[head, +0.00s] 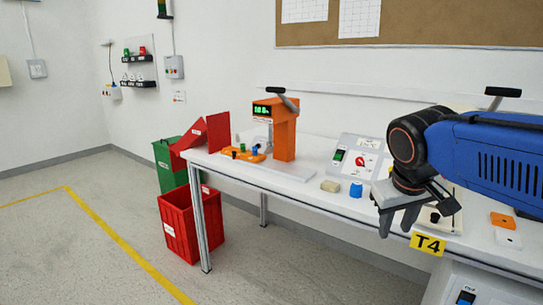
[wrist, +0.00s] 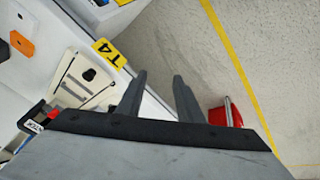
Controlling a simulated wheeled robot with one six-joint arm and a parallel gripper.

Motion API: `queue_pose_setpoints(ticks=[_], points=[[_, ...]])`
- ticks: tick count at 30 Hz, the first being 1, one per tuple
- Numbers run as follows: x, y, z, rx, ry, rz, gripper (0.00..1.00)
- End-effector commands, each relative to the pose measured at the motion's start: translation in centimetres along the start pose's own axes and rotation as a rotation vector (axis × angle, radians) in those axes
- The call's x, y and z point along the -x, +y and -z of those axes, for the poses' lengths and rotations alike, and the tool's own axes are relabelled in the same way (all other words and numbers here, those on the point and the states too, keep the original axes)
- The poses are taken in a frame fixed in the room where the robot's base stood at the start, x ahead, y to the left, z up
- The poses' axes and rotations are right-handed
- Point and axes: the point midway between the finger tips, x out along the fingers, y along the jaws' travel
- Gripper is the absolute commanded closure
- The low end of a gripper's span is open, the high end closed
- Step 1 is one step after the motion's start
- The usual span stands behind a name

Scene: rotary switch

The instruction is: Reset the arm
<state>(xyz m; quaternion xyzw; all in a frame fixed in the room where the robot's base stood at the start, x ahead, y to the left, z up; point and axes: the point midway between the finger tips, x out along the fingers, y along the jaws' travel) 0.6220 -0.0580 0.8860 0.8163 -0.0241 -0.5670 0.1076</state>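My blue arm reaches in from the right in the head view. My gripper (head: 398,222) hangs over the front edge of the white table, near the yellow T4 label (head: 428,244). In the wrist view its two grey fingers (wrist: 160,95) stand apart with nothing between them. The rotary switch appears to be the red knob (head: 360,161) on the sloped grey control box (head: 352,160), left of my gripper and apart from it.
A red bin (head: 178,228) and a green bin (head: 168,165) stand left. The floor in front is clear.

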Motion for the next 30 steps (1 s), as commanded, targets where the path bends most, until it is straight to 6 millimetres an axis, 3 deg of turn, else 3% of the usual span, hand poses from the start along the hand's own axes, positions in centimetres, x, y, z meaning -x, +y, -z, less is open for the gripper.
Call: queue_pose_setpoints(ticks=[1,6,13,19,30], points=[[-0.6,0.1,-2.1,-0.018,0.003,0.016,0.67],[-2.9,-0.5,-8.4,-0.068,0.019,0.079,0.67],[-5.8,-1.8,-14.6,-0.129,0.045,0.138,0.67],[-6.9,-2.5,-16.6,-0.151,0.057,0.157,0.67],[-6.9,-2.5,-16.6,-0.151,0.057,0.158,0.67]])
